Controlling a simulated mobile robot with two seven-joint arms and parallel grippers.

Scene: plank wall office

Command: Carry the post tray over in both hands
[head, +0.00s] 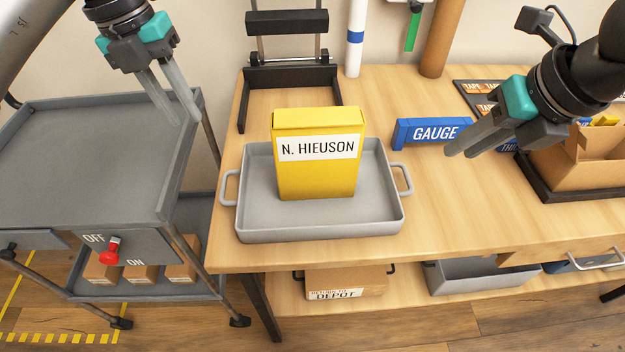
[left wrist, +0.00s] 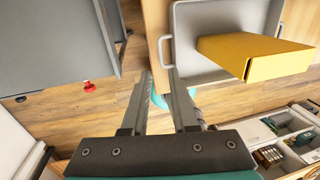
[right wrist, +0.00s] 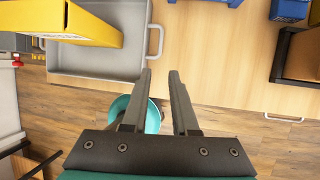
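The grey post tray (head: 320,226) sits on the wooden table with a loop handle at its left and right ends. A yellow box (head: 318,180) labelled "N. HIEUSON" stands upright in it. My left gripper (head: 184,116) is open and empty, above and left of the tray, near the grey cart. In the left wrist view the tray's left handle (left wrist: 164,51) lies just beyond the fingertips, apart from them. My right gripper (head: 457,153) is open and empty, right of the tray. In the right wrist view the right handle (right wrist: 154,42) lies ahead and left of the fingers.
A grey cart (head: 80,160) with a red switch (head: 110,250) stands left of the table. A blue "GAUGE" block (head: 432,131) lies right behind the tray. A cardboard box (head: 580,165) is at far right. A black rack (head: 290,76) stands behind the tray. Table front right is clear.

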